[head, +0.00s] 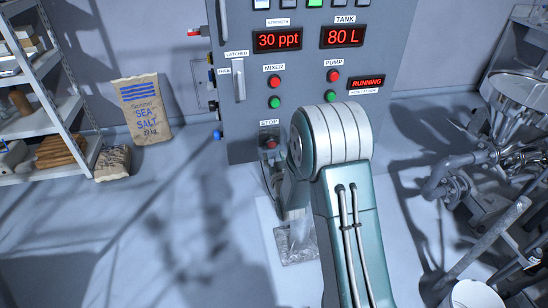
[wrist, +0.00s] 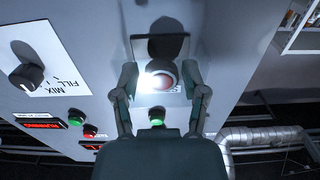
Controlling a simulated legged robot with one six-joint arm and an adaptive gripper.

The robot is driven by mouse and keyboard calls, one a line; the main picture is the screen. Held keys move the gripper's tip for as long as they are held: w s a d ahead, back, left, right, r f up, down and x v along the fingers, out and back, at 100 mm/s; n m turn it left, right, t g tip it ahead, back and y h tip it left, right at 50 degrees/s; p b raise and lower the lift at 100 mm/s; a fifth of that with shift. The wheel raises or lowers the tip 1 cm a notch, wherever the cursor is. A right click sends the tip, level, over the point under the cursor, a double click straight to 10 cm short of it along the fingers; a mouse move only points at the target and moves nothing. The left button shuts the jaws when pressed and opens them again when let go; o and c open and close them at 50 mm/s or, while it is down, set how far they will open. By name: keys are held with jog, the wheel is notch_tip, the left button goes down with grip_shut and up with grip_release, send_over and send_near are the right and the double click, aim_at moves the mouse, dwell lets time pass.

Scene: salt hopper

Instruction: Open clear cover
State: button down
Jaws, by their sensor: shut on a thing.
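In the wrist view a round red button (wrist: 163,76) with a bright glare sits on a grey plate on the panel. In the head view the red button (head: 271,143) is under the STOP label (head: 269,122). My gripper (wrist: 160,77) has one finger on each side of the button, shut on the clear cover around it. The cover is see-through, and its edges and hinge cannot be made out, nor whether it is lifted.
The grey control panel (head: 230,90) carries a latch handle (head: 239,80), pump and mixer buttons and red displays. A fill/mix knob (wrist: 27,77) is at left in the wrist view. A salt bag (head: 143,107) and shelves stand left; pipes (head: 450,180) are right.

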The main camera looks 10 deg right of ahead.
aim_at(273, 148)
jog(key=shift+r+g, duration=0.3)
jog(key=shift+r, duration=0.2)
dwell(0.3)
jog(key=shift+s+r+g, duration=0.4)
jog(key=shift+r+g, duration=0.25)
jog(key=shift+g, duration=0.2)
jog(key=shift+s+r+g, duration=0.35)
jog(key=shift+r+g, duration=0.3)
jog(key=shift+g, duration=0.2)
jog(key=r+g, duration=0.1)
jog(key=g, duration=0.1)
jog(key=s+r+g, duration=0.1)
jog(key=r+g, duration=0.1)
jog(key=shift+g, duration=0.4)
jog(key=r+g, duration=0.3)
jog(key=g, duration=0.1)
jog(key=shift+w, duration=0.25)
jog(key=shift+w+r+g, duration=0.65)
jog(key=shift+r+g, duration=0.2)
jog(key=shift+r, duration=0.05)
jog(key=shift+w+r+g, duration=0.6)
jog(key=shift+r+g, duration=0.25)
jog(key=shift+r, duration=0.05)
